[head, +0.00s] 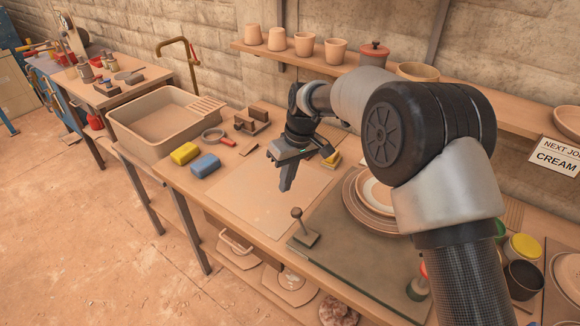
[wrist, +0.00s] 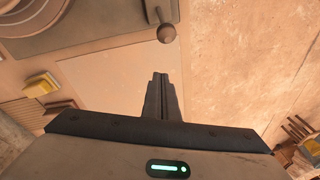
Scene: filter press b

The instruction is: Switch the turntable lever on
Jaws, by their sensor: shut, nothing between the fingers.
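The turntable lever (head: 299,224) is a short stick with a round brown knob on a small square base. It stands at the front left corner of a dark slab (head: 345,250) on the bench in the head view. In the wrist view its knob (wrist: 166,33) shows near the top, just beyond my fingertips. The turntable (head: 352,203), with stacked plates, is on the slab, partly hidden by my arm. My gripper (head: 285,187) is shut and empty, pointing down over a pale board, left of and behind the lever and apart from it. My fingers (wrist: 161,80) also show in the wrist view.
A yellow sponge (head: 185,153) and a blue sponge (head: 205,165) lie left on the bench, near a sink (head: 165,115). A shelf (head: 300,62) with cups runs along the wall. Jars (head: 522,247) stand at the right. The pale board (head: 250,195) is clear.

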